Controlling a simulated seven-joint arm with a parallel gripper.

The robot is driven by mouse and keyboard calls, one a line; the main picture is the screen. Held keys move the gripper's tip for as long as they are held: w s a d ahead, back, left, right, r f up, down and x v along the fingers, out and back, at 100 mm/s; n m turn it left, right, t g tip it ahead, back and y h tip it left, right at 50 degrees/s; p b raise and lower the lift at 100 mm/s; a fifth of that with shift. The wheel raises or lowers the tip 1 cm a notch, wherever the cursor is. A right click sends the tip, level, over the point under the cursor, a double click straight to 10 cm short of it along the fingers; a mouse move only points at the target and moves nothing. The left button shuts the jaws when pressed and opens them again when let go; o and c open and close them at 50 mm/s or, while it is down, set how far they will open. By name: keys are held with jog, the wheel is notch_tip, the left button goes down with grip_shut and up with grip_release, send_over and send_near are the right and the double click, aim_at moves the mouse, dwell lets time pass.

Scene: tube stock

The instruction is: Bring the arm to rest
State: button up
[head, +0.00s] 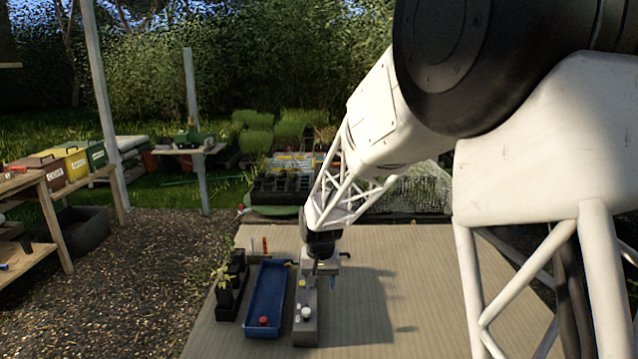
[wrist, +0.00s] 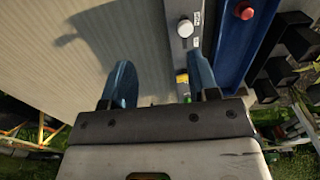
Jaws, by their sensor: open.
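My gripper (head: 318,268) is over the far end of a long grey rack (head: 306,334) on the table. In the wrist view my gripper (wrist: 163,78) has its two blue fingers wide apart with nothing held between them. The right finger overlaps the edge of the grey rack (wrist: 182,55); I cannot tell whether they touch. A white cap (wrist: 185,28) and a yellow piece (wrist: 182,77) show on the rack, with a green piece (wrist: 193,117) near the gripper body. The white cap (head: 306,313) also shows in the head view.
A blue tray (head: 250,328) with a red-capped item (head: 263,321) lies left of the rack. Black pots with seedlings (head: 228,290) stand further left. The table (head: 420,290) is bare to the right of the rack. A side bench with coloured boxes (head: 70,165) stands at far left.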

jog(key=s+d+r, duration=0.7)
jog(key=s+r, duration=0.1)
jog(key=s, duration=0.1)
jog(key=s+d+r, duration=0.2)
jog(key=s+d, duration=0.1)
jog(key=s, duration=0.7)
jog(key=s+d+r+t, duration=0.1)
jog(key=s+d, duration=0.3)
jog(key=s, duration=0.6)
jog(key=s+d+r+t, duration=0.1)
jog(key=s+d+r, duration=0.3)
jog(key=s, duration=0.7)
jog(key=shift+d, duration=0.15)
